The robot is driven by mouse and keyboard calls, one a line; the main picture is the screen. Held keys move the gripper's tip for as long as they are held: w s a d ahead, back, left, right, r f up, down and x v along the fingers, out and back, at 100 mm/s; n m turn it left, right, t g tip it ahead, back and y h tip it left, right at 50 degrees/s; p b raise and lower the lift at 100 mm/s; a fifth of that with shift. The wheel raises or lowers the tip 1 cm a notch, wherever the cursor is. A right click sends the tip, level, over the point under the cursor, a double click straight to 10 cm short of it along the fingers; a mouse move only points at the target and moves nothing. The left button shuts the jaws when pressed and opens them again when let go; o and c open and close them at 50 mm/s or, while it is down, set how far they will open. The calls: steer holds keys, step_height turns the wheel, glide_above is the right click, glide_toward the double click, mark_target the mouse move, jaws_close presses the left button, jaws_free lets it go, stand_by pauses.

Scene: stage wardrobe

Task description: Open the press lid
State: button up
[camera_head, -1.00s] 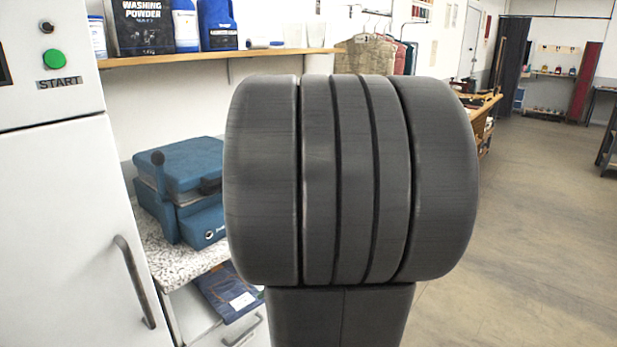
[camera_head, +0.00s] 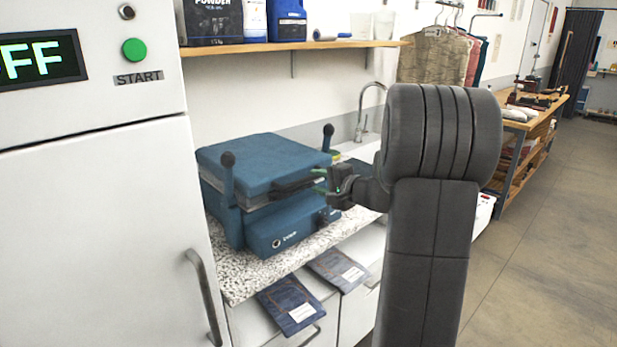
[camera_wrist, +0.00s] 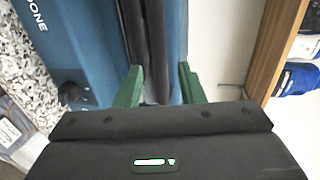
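The press (camera_head: 285,230) is a blue machine on the speckled counter at centre left in the head view. Its thick blue lid (camera_head: 258,162) lies flat over the base, down. A dark handle bar (camera_head: 290,185) runs along the lid's front. My gripper (camera_head: 319,181) is at the right end of this bar, with its green fingers pointing at the press. In the wrist view my gripper (camera_wrist: 160,84) has its fingers well apart, and a dark bar (camera_wrist: 153,45) of the press lies in line with the gap. I cannot tell whether either finger touches it.
Black-knobbed levers (camera_head: 228,185) stand at the press's sides. A white cabinet with a START button (camera_head: 134,50) is close on the left. A wooden shelf (camera_head: 300,45) with bottles runs above. Flat blue packets (camera_head: 290,305) lie below the counter front. The floor at right is clear.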

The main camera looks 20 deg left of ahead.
mark_target(310, 180)
steer(key=x, duration=0.5)
steer(key=shift+p, duration=0.35)
jaws_close()
